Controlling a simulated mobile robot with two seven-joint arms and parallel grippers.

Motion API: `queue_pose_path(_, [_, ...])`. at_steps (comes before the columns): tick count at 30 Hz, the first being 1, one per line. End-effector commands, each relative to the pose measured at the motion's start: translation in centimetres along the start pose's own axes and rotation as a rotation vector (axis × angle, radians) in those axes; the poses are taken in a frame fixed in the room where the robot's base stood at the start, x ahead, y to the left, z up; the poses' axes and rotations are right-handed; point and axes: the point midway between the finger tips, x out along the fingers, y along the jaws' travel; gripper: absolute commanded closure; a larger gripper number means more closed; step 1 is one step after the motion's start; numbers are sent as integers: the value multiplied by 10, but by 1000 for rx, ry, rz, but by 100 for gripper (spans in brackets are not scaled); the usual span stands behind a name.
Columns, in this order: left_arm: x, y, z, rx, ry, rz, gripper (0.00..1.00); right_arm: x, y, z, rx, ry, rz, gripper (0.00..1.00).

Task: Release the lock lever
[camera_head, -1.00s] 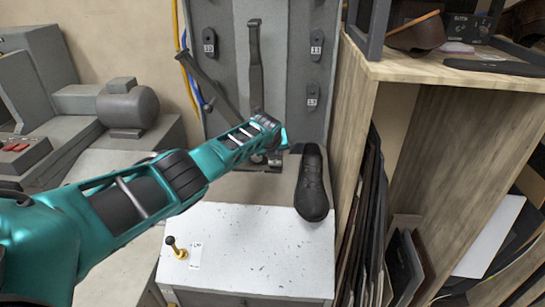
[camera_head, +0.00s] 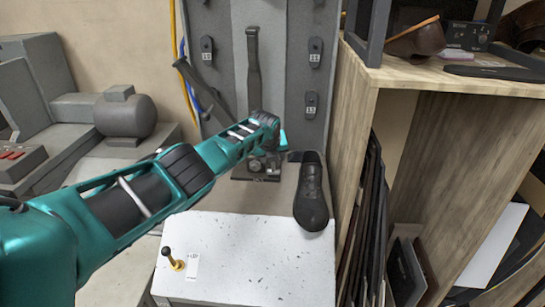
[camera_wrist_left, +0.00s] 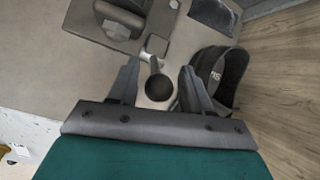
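A short metal lever with a dark ball knob (camera_wrist_left: 159,88) shows in the left wrist view, beside the machine's clamp parts. My left gripper (camera_wrist_left: 160,72) is open, with one finger on each side of the knob and a visible gap to each. In the head view, my left gripper (camera_head: 280,139) is at the machine's base, largely hidden by my own wrist, and the ball-knob lever cannot be made out there. A second lever (camera_head: 172,260), with a black knob and yellow base, stands on the white worktop (camera_head: 250,250). My right gripper is not in view.
A black shoe (camera_head: 311,195) rests at the worktop's back right edge, close to my left gripper. A dark bar (camera_head: 254,70) stands upright on the machine column behind. A wooden shelf unit (camera_head: 450,95) bounds the right side. Much of the worktop is clear.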

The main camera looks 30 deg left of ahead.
Motion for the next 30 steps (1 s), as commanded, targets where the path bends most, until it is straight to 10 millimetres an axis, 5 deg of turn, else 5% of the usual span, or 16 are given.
queue_pose_path(13, [-5, 0, 0, 1, 1, 1, 44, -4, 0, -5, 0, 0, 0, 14])
queue_pose_path(30, [-63, 0, 0, 1, -1, -1, 44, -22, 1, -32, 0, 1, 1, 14])
